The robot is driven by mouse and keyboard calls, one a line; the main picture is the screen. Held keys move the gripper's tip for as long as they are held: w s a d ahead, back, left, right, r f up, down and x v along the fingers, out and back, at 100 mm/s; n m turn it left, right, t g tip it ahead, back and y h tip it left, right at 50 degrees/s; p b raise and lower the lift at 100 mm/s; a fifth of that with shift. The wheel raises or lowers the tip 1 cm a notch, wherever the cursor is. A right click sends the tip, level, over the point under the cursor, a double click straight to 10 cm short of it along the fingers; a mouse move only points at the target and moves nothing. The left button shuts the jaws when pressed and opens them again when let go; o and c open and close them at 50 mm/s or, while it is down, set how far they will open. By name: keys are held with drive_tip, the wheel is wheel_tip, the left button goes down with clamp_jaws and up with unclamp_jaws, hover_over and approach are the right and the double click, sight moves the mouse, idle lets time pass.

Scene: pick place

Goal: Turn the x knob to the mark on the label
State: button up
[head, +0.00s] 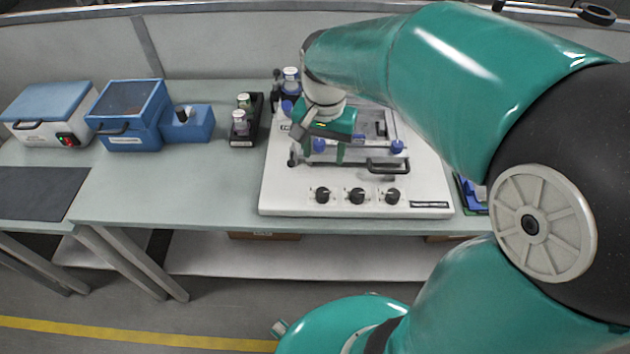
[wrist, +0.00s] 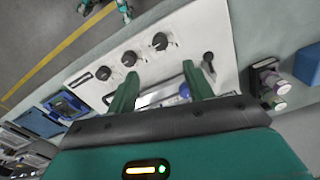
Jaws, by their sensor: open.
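Three black round knobs sit in a row along the front of a white panel: left (head: 322,195), middle (head: 357,196) and right (head: 393,196). Their markings are too small to read, so I cannot tell which is the x knob. The wrist view shows them in reverse order: the left knob (wrist: 160,41), the middle knob (wrist: 129,58) and the right knob (wrist: 103,73). My gripper (wrist: 160,68) is open with nothing between its green fingers. In the head view my gripper (head: 328,153) is over the panel, behind the knobs and apart from them.
The white panel (head: 280,195) carries a dark handle (head: 388,167), blue knobs (head: 397,146) and metal rails. A dark label plate (head: 430,204) is at its front right. A black holder with vials (head: 243,135) and blue boxes (head: 128,112) stand left.

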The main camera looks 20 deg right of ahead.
sight(323, 192)
wheel_tip(323, 192, down, 13)
drive_tip(key=shift+w+d+r, duration=0.1)
drive_tip(key=shift+w+r, duration=0.05)
drive_tip(key=shift+f, duration=0.7)
drive_tip(key=c, duration=1)
drive_tip(key=shift+n, duration=0.3)
drive_tip(key=n, duration=0.4)
drive_tip(key=shift+r+n, duration=0.1)
drive_tip(key=shift+n, duration=2)
